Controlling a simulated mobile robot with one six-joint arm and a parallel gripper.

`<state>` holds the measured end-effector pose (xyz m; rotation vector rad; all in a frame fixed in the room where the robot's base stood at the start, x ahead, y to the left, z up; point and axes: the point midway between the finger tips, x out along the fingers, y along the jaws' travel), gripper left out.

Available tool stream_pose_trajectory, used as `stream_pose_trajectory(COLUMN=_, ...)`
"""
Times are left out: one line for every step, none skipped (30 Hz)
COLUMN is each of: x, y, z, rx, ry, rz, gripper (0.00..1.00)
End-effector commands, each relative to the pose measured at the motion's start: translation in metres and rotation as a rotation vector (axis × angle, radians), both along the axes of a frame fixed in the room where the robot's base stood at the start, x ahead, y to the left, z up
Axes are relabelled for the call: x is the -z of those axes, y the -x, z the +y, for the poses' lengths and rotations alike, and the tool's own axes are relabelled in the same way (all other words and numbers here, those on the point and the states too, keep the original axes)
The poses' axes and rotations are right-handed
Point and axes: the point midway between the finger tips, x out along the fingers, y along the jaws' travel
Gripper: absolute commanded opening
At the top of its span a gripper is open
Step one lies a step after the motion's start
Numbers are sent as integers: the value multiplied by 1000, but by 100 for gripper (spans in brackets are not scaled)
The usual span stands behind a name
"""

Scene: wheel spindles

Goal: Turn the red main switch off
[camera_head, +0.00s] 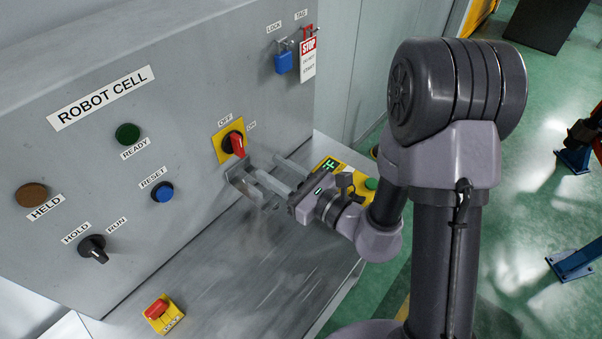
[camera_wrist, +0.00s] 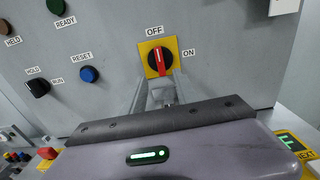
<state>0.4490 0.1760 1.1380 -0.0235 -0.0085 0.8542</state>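The red main switch (camera_head: 237,144) is a red handle on a black round base, on a yellow plate on the grey panel. OFF is printed above it and ON to its right. In the wrist view the switch (camera_wrist: 161,62) handle looks near upright, in line with OFF; I cannot tell for sure which end is the pointer. My gripper (camera_head: 256,170) is open and empty, its two fingers apart, just below and in front of the switch. In the wrist view the fingers of my gripper (camera_wrist: 157,84) reach up toward the lower edge of the yellow plate. I see no contact with the handle.
A blue padlock (camera_head: 283,62) and a red-white STOP tag (camera_head: 308,58) hang at the panel's upper right. A blue RESET button (camera_head: 162,192) and black HOLD/RUN knob (camera_head: 93,249) are to the left. A red-and-yellow device (camera_head: 163,314) lies on the shelf (camera_head: 235,285) below.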

Motion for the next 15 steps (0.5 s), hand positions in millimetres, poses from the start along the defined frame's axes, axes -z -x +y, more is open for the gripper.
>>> stream_pose_trajectory(x=-13, y=3, z=-4, rx=2, ry=-1, rz=9, gripper=36)
stream_pose_trajectory(x=-13, y=4, z=-6, rx=4, ry=-2, rz=9, gripper=36)
stream_pose_trajectory(x=-13, y=7, z=-8, rx=5, ry=-4, rz=10, gripper=36)
stream_pose_trajectory(x=-13, y=9, z=-10, rx=8, ry=-6, rz=11, gripper=36)
stream_pose_trajectory(x=-13, y=11, z=-12, rx=11, ry=-7, rz=12, gripper=36)
stream_pose_trajectory(x=-13, y=14, z=-15, rx=15, ry=-10, rz=14, gripper=36)
stream_pose_trajectory(x=-6, y=19, z=-24, rx=19, ry=-7, rz=11, gripper=36)
stream_pose_trajectory(x=-4, y=24, z=-30, rx=19, ry=-8, rz=10, gripper=36)
stream_pose_trajectory(x=-4, y=30, z=-36, rx=19, ry=-10, rz=9, gripper=36)
stream_pose_trajectory(x=-5, y=35, z=-40, rx=18, ry=-10, rz=10, gripper=36)
stream_pose_trajectory(x=-7, y=38, z=-44, rx=18, ry=-8, rz=12, gripper=36)
stream_pose_trajectory(x=-6, y=42, z=-49, rx=17, ry=-7, rz=11, gripper=36)
stream_pose_trajectory(x=-6, y=44, z=-51, rx=16, ry=-8, rz=10, gripper=36)
stream_pose_trajectory(x=-6, y=47, z=-53, rx=15, ry=-7, rz=9, gripper=36)
stream_pose_trajectory(x=-5, y=49, z=-55, rx=14, ry=-7, rz=8, gripper=36)
